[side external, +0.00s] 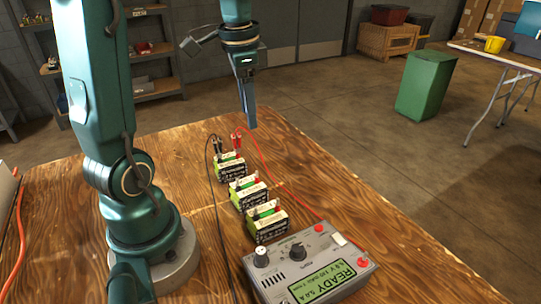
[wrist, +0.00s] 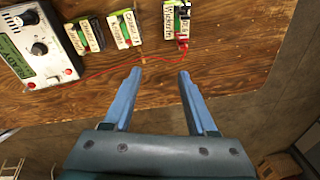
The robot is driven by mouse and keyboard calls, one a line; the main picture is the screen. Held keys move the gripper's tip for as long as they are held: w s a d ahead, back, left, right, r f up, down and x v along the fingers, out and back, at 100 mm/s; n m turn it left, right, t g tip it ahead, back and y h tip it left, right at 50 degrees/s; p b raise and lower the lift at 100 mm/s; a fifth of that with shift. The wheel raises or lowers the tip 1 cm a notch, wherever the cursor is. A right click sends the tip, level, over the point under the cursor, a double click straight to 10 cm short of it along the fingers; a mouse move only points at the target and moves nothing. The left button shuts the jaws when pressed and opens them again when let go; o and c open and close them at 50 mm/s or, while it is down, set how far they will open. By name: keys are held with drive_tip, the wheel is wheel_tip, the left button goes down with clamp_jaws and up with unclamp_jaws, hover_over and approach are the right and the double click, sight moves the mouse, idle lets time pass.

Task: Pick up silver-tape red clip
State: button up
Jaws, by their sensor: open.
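Red clips (side external: 237,138) stand on the right end of the farthest battery (side external: 231,168) in the side view. In the wrist view, red clip parts (wrist: 183,42) show at the lower end of the battery labelled in black letters (wrist: 175,20). A red cable runs from there to the charger. I cannot make out silver tape on either view. Dark clips (side external: 215,143) stand at the same battery's left end. My gripper (side external: 251,126) is open and empty, pointing down, above and beyond the red clips. Its two blue fingers (wrist: 160,73) are apart, with bare wood between them.
Two more batteries (side external: 249,193) (side external: 267,222) stand in a row toward the grey charger (side external: 312,272), whose green screen reads READY. The black cable (side external: 216,205) runs along the left of the batteries. The wooden table (side external: 400,235) is clear to the right.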

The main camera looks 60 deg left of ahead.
drive_tip(key=n+g, duration=0.1)
drive_tip(key=n, duration=0.1)
hover_over(236, 134)
wheel_tip(236, 134, down, 3)
drive_tip(key=shift+w+f+h, duration=0.1)
drive_tip(key=shift+h, duration=0.3)
drive_tip(key=shift+a+f, duration=0.1)
drive_tip(key=shift+f, duration=2.5)
clamp_jaws()
